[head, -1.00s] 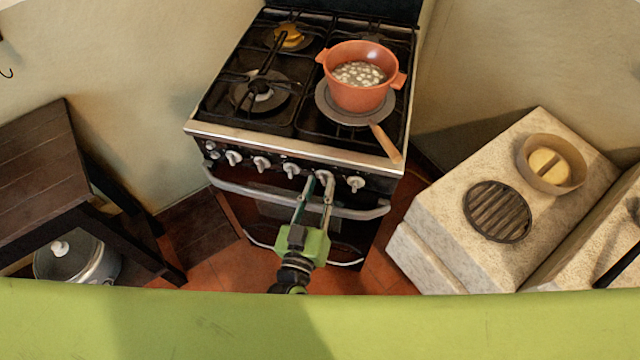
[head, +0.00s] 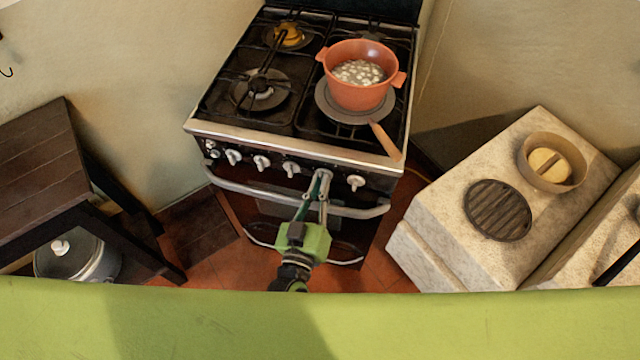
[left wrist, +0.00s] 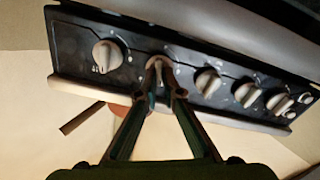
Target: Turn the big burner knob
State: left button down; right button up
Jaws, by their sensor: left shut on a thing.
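The stove's front panel (head: 225,157) carries a row of pale knobs. My left gripper (head: 322,174) reaches the panel from below and is shut on the knob second from the right, which its fingertips mostly hide. In the left wrist view, the panel appears upside down and tilted. There the fingertips (left wrist: 159,65) meet around the pale gripped knob (left wrist: 158,60). A free knob (left wrist: 107,55) is to its left, and another (left wrist: 207,80) is to its right. My right gripper is not in view.
The oven handle bar (head: 230,191) runs below the knobs. A pale counter (head: 430,222) stands right, a dark wooden table (head: 40,150) left.

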pick_arm(q)
jog(key=n, duration=0.4)
jog(key=n+b, duration=0.1)
jog(key=n, duration=0.3)
jog(key=n+b, duration=0.1)
jog(key=n, duration=0.3)
jog(key=shift+a+f, duration=0.15)
jog(key=shift+f, duration=0.1)
dwell(0.4)
jog(key=c, duration=2.2)
grip_release()
jog(key=shift+s, duration=0.1)
jog(key=v, duration=1.1)
jog(key=shift+s+a, duration=0.2)
jog(key=shift+s, duration=0.2)
grip_shut()
